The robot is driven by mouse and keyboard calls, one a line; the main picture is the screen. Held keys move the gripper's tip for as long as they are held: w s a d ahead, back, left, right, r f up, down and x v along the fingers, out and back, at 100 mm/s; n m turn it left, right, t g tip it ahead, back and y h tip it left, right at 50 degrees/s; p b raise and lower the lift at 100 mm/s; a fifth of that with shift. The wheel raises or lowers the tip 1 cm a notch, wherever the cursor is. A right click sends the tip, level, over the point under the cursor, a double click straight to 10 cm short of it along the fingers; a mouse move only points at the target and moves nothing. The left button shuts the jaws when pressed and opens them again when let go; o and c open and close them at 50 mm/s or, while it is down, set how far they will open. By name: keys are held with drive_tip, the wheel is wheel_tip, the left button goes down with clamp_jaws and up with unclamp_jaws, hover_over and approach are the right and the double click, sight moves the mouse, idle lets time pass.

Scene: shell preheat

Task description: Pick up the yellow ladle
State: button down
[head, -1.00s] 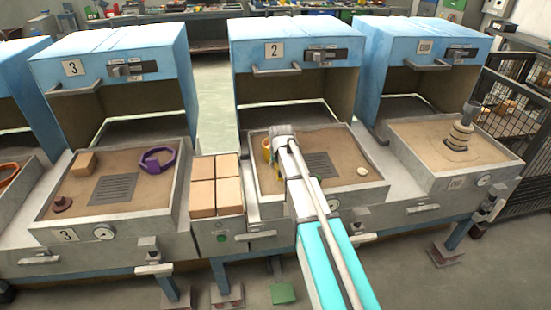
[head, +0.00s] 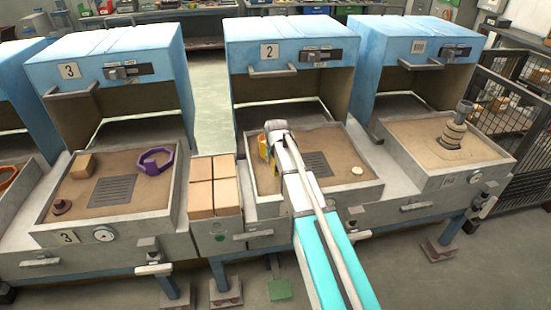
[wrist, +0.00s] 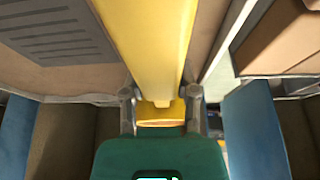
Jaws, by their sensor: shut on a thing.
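The yellow ladle (head: 263,147) shows in the head view at the left side of the sand tray of station 2, partly hidden by my gripper (head: 270,152). In the wrist view, the yellow ladle (wrist: 147,45) runs down from the top edge to between the two fingers of my gripper (wrist: 160,102). The fingers are shut on it, one on each side. Its lower end is partly hidden behind my gripper's body. I cannot tell whether the ladle is clear of the sand.
Station 2's tray (head: 376,188) holds a dark grille (head: 317,163) and a small white piece (head: 357,170). Several tan blocks (head: 214,184) stand left of it. A purple vessel (head: 153,163) lies in station 3's tray. A stacked piece (head: 455,128) stands in the right tray.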

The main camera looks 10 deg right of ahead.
drive_tip(key=s+d+r+p, duration=0.7)
drive_tip(key=s+r+p, duration=0.2)
drive_tip(key=s, duration=0.3)
drive_tip(key=shift+d+r, duration=0.25)
drive_tip(key=shift+r, duration=0.35)
drive_tip(key=shift+w, duration=0.1)
drive_tip(key=shift+d, duration=0.1)
idle(0.3)
